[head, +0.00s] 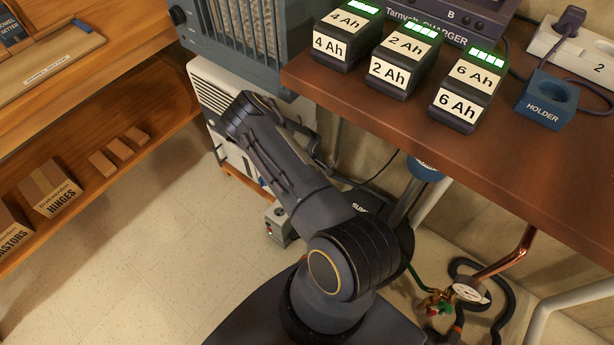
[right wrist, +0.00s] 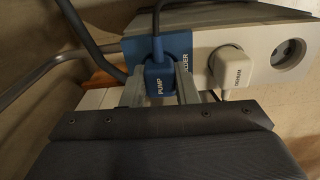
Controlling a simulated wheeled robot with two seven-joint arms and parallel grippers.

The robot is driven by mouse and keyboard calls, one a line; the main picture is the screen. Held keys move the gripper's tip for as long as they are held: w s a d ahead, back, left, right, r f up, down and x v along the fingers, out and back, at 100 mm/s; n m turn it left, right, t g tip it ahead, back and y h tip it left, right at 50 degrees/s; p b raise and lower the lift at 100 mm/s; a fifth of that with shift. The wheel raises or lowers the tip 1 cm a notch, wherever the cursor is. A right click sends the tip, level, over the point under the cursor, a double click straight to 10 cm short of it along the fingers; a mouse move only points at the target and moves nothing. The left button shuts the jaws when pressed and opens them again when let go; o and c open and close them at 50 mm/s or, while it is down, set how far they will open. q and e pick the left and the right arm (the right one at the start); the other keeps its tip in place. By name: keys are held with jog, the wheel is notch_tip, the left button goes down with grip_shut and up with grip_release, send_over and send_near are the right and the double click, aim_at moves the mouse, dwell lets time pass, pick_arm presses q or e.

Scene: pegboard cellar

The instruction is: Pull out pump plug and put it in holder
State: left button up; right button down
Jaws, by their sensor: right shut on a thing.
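In the right wrist view my right gripper (right wrist: 162,92) is shut on the blue pump plug (right wrist: 158,76), marked PUMP, with one grey finger on each side. A dark cord rises from the plug. Directly behind the plug is a blue holder (right wrist: 181,44) with white lettering partly hidden. I cannot tell whether the plug is seated in the holder or in front of it. In the head view another blue holder (head: 546,105), marked HOLDER, stands on the bench with an open round hole. Neither gripper shows in the head view.
A white outlet strip (right wrist: 285,75) beside the plug holds a white labelled plug (right wrist: 233,66) and an empty socket. A grey cable passes left of my gripper. In the head view the bench (head: 400,120) carries labelled batteries (head: 402,55), and shelves (head: 75,170) stand left.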

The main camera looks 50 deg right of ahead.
dwell(0.3)
jog(key=c, duration=0.6)
grip_release()
jog(key=shift+r, duration=0.15)
